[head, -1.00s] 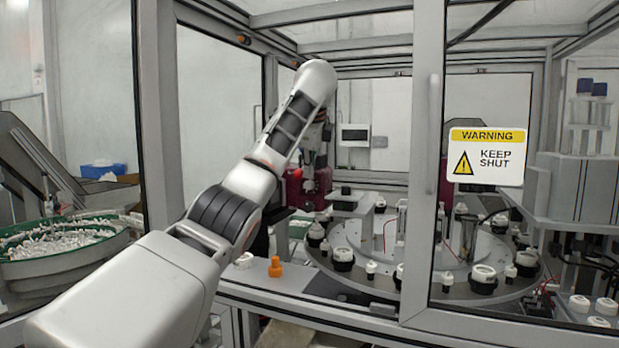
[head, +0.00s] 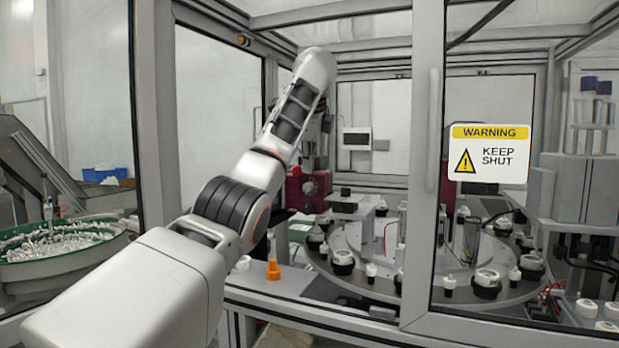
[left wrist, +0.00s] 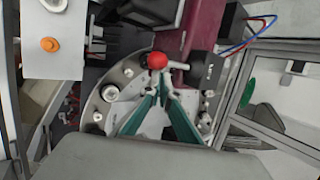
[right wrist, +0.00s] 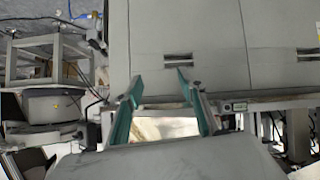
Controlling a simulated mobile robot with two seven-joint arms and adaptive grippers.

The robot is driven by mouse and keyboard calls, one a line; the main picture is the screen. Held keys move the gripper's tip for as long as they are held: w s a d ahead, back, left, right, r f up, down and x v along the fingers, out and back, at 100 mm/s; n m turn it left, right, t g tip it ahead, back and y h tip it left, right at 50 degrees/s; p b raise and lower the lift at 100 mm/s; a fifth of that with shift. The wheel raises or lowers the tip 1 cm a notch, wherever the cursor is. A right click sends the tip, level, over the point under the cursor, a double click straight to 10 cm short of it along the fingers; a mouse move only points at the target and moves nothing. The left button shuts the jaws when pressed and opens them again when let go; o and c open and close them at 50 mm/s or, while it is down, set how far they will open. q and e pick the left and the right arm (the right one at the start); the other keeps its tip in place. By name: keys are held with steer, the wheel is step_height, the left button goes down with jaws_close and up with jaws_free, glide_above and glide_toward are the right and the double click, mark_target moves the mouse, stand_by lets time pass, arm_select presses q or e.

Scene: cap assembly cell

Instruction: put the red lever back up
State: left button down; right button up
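The red lever's round red knob (left wrist: 157,60) shows in the left wrist view, on a short grey rod that runs right to a dark block on the maroon housing (left wrist: 196,28). My left gripper (left wrist: 162,93) has its green fingers drawn together at the tips, with nothing seen between them. The tips lie just below the knob in the picture; I cannot tell whether they touch it. In the head view the maroon housing (head: 312,184) stands behind my left arm, and the lever cannot be made out. My right gripper (right wrist: 160,84) is open and empty in front of grey panels.
A rotary table (head: 375,285) with several black-and-white caps fills the cell. An orange part (head: 273,270) stands on the front ledge. The door frame post (head: 425,160) and warning-sign door (head: 488,153) stand right of my left arm. A green-rimmed bowl (head: 62,255) is at left.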

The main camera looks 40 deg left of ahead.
arm_select(q)
steer(key=shift+a+r, duration=0.1)
steer(key=shift+r, duration=0.45)
arm_select(e)
steer(key=shift+w+r, duration=0.25)
steer(key=shift+w, duration=0.05)
arm_select(q)
steer(key=shift+w+a+r, duration=0.1)
steer(key=shift+w+r, duration=0.25)
steer(key=shift+r, duration=0.2)
arm_select(e)
steer(key=shift+w+a+f, duration=0.2)
steer(key=shift+w, duration=0.1)
steer(key=shift+r, duration=0.15)
stand_by(0.9)
arm_select(q)
steer(key=shift+r, duration=0.15)
steer(key=shift+r+p, duration=0.7)
steer(key=shift+p, duration=0.05)
arm_select(e)
steer(key=shift+r, duration=0.65)
